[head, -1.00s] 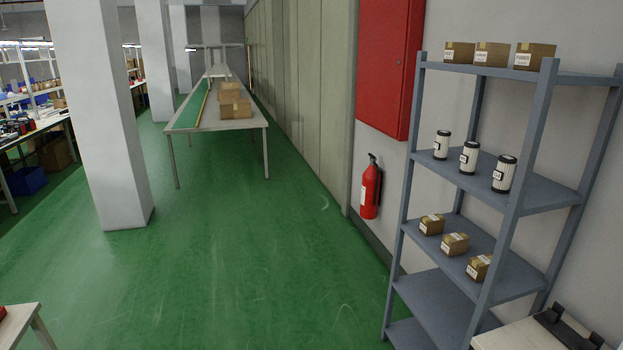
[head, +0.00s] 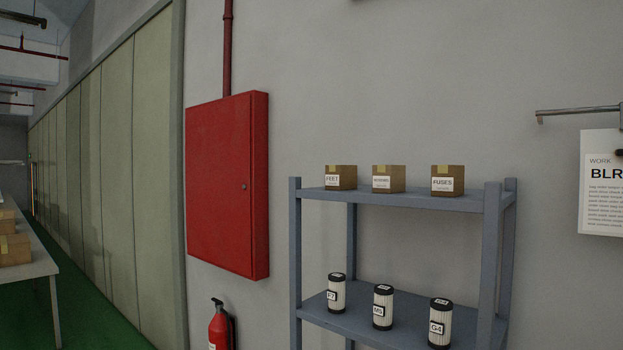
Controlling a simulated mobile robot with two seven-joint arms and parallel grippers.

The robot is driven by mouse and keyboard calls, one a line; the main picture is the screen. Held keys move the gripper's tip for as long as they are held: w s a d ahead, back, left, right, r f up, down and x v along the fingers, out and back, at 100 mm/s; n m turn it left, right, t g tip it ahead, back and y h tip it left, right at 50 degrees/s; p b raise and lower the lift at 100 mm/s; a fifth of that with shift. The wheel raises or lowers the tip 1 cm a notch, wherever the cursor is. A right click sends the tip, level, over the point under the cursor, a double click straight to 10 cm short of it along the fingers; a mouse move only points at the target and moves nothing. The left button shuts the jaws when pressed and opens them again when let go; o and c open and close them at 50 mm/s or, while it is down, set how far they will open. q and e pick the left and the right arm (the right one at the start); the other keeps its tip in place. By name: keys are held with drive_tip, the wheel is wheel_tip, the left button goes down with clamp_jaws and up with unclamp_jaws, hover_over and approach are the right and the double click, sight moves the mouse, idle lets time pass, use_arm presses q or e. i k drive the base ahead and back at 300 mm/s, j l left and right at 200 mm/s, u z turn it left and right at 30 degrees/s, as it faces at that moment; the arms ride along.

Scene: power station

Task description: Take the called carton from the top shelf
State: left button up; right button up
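Three small brown cartons with white labels stand in a row on the top shelf (head: 405,199) of a blue-grey rack. The left carton (head: 341,177) reads FEET. The middle carton (head: 389,178) has a label too small to read surely. The right carton (head: 447,180) reads FUSES. They stand apart from each other, upright, labels facing me. A work sheet (head: 603,185) hangs at the right edge; its heading starts with WORK and BLR, and its small text is unreadable and cut off. Neither of my grippers is in view.
Several-ribbed filter cylinders, three in all, labelled (head: 383,307), stand on the shelf below. A red wall cabinet (head: 225,185) and a fire extinguisher (head: 219,328) are left of the rack. A table with cartons (head: 14,249) is at far left. Green floor is open between.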

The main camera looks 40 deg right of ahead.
sight(337, 178)
drive_tip(key=i+z, duration=0.3)
drive_tip(key=i+j+z, duration=0.35)
drive_tip(key=i, duration=0.15)
drive_tip(key=i+j+z, duration=0.15)
drive_tip(key=i+z, duration=0.15)
drive_tip(key=i+j+z, duration=0.2)
drive_tip(key=z, duration=0.15)
drive_tip(key=i+j+z, duration=0.2)
drive_tip(key=z, duration=0.2)
drive_tip(key=i+j+z, duration=0.15)
drive_tip(key=j+z, duration=0.2)
